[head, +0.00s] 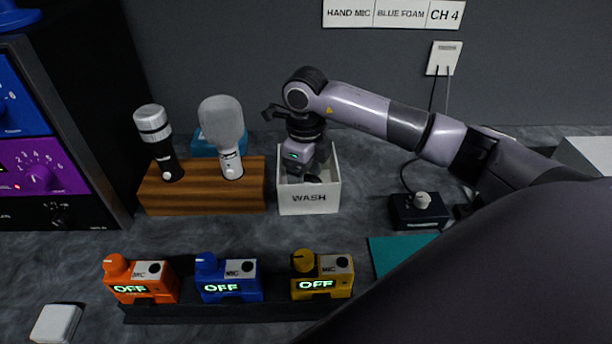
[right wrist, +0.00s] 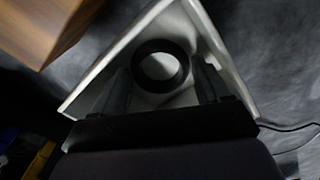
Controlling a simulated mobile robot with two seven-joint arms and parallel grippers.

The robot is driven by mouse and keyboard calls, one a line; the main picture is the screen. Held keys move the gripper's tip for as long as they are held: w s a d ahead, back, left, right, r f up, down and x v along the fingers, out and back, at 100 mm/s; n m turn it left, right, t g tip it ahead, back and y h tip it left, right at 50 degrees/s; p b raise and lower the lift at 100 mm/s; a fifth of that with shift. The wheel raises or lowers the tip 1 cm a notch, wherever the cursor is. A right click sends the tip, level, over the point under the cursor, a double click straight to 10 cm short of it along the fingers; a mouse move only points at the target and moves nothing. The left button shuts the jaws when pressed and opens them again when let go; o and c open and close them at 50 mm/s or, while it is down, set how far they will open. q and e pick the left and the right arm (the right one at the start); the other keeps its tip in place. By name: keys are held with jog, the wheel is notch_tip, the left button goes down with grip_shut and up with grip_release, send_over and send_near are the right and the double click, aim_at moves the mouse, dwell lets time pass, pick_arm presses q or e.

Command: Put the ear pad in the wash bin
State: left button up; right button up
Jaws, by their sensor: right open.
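The ear pad, a dark ring (right wrist: 160,46), lies inside the white wash bin (right wrist: 222,50) in the right wrist view. The bin, marked WASH (head: 309,206), stands against the wall side of the counter in the head view. My right gripper (head: 309,174) points down into the bin. In the right wrist view its open fingers (right wrist: 162,84) stand on either side of the ring, with gaps showing, so it does not grip it. In the head view the gripper and the bin's front wall mostly hide the ring. My left gripper is not in view.
A wooden block (head: 203,197) with two microphones stands close to the left of the bin. Orange, blue (head: 228,280) and yellow MIC boxes stand in front. A small black box (head: 418,212) and teal mat (head: 392,254) are at the right.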

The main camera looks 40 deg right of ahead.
notch_tip(320, 180, up, 12)
jog(key=b, duration=0.1)
jog(key=shift+f, duration=0.2)
dwell(0.5)
